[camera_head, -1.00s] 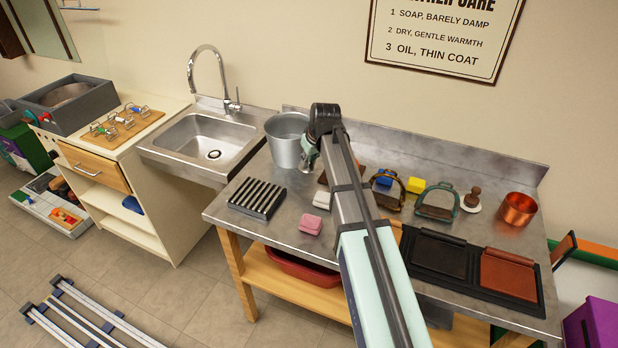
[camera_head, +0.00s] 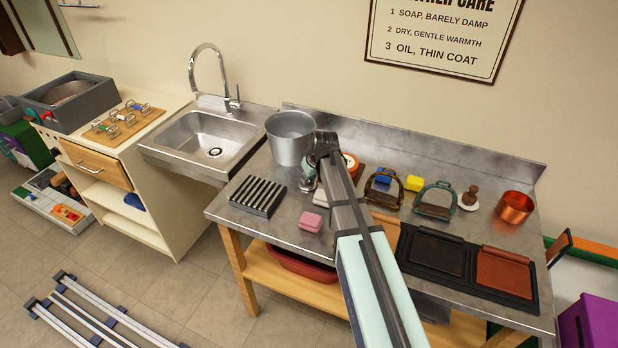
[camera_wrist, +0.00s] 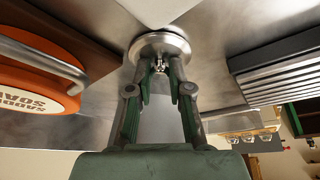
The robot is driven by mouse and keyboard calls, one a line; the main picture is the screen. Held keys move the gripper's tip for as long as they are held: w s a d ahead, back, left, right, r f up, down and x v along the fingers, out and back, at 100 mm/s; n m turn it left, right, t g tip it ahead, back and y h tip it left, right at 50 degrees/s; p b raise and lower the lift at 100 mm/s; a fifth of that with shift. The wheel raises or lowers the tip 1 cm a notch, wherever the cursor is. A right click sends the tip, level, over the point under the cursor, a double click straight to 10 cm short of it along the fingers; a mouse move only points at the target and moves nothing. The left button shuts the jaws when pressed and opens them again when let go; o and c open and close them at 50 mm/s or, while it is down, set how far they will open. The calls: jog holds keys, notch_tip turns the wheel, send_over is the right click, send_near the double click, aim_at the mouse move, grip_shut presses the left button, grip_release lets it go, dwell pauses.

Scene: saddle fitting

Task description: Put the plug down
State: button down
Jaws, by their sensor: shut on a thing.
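The plug (camera_wrist: 160,48) is a round metal disc with a small knob, seen in the wrist view just beyond my fingertips. My gripper (camera_wrist: 160,68) is shut on the plug's knob. The disc is close to the steel worktop (camera_wrist: 215,45); I cannot tell whether it touches. In the head view my gripper (camera_head: 308,180) is low over the worktop, between the ribbed rack and the orange tin, in front of the metal pot. The plug is too small to make out there.
A white block (camera_head: 321,198) lies just in front of my gripper, and a pink block (camera_head: 311,222) nearer the front. The ribbed rack (camera_head: 257,195) is left, the metal pot (camera_head: 290,139) behind, the orange saddle soap tin (camera_wrist: 38,75) beside. The sink (camera_head: 208,140) stands further left.

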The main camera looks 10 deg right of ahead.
jog(key=shift+f, duration=0.15)
jog(key=c, duration=1.1)
grip_release()
jog(key=b+v, duration=0.2)
jog(key=v, duration=1)
jog(key=shift+b, duration=0.35)
